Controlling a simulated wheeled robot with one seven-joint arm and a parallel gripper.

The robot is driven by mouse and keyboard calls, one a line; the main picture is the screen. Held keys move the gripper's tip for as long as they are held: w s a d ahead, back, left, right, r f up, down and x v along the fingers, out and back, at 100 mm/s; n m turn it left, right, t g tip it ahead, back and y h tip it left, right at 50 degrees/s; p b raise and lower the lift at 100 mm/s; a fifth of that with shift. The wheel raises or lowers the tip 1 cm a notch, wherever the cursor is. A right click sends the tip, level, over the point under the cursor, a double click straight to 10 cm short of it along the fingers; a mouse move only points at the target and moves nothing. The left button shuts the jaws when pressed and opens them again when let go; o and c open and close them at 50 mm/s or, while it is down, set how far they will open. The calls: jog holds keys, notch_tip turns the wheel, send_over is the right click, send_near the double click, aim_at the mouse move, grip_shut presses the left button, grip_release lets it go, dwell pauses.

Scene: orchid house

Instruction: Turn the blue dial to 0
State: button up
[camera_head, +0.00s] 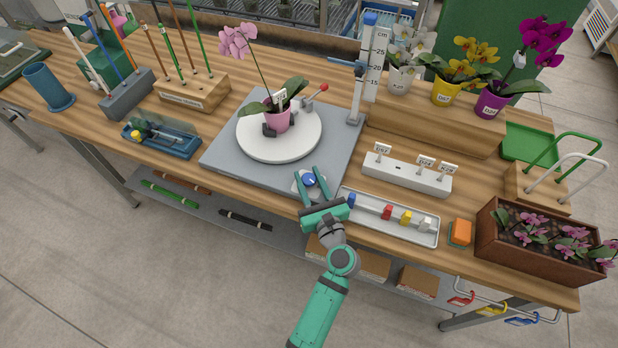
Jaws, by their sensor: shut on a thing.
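The blue dial (309,180) sits on a small pale base at the front edge of the grey square plate (225,151). My gripper (312,178) reaches over the table's front edge from below. Its two teal fingers stand on either side of the dial and are shut on it. The fingers cover part of the dial. Its marks and pointer are too small to read.
A white turntable (247,147) with a pink-potted orchid (277,119) stands behind the dial. A tray (419,234) of small coloured pieces lies close right of my gripper. A height gauge (374,62) stands behind. A blue tray (187,148) lies left.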

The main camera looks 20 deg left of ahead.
jog(key=o, duration=0.9)
jog(key=shift+o, duration=0.4)
jog(key=shift+w, duration=0.1)
jog(key=v, duration=0.9)
jog(key=shift+v, duration=0.9)
